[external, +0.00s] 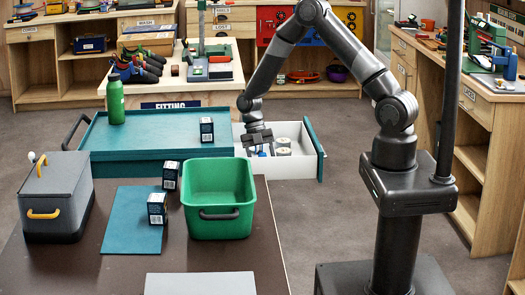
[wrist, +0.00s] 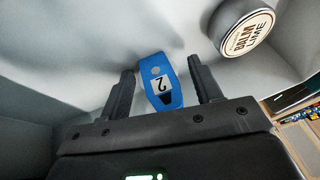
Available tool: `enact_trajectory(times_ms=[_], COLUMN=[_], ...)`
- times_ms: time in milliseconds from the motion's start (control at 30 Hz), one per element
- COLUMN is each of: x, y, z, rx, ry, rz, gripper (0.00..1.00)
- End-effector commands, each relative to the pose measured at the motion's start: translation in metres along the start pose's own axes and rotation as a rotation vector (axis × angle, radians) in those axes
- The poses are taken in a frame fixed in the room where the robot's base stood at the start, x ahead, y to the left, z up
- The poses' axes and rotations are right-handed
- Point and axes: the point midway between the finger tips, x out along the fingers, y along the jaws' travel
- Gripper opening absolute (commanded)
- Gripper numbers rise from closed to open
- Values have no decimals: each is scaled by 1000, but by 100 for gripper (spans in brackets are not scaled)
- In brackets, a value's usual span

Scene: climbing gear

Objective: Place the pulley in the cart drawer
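The pulley (wrist: 160,82) is blue with a white label marked 2, and it shows between my fingertips in the wrist view. Small gaps show on both sides of it, so my gripper (wrist: 163,88) is open around it and not clamped. In the external view my gripper (external: 259,143) reaches down into the open cart drawer (external: 305,166), which is white inside with a teal front. A bit of blue (external: 262,154) shows under the gripper there. The pulley appears to be at the drawer floor; exact contact is hard to tell.
Round balm tins (external: 283,147) stand in the drawer beside my gripper; one tin (wrist: 243,27) shows at the upper right of the wrist view. The teal cart top (external: 150,140) carries a green bottle (external: 115,100) and a small box (external: 206,130). A green bin (external: 218,185) stands nearer.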

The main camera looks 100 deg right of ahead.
Motion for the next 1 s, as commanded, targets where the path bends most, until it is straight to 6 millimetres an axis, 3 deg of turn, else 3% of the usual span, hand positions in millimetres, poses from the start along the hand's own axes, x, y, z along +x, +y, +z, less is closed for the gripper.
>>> enact_trajectory(times_ms=[367,800,1000], x=[-6,-93,-117], y=[0,0,0], z=[-1,0,-1], rx=[0,1,0], ry=[-1,-2,-1], rz=[1,4,1], gripper=[61,61,61])
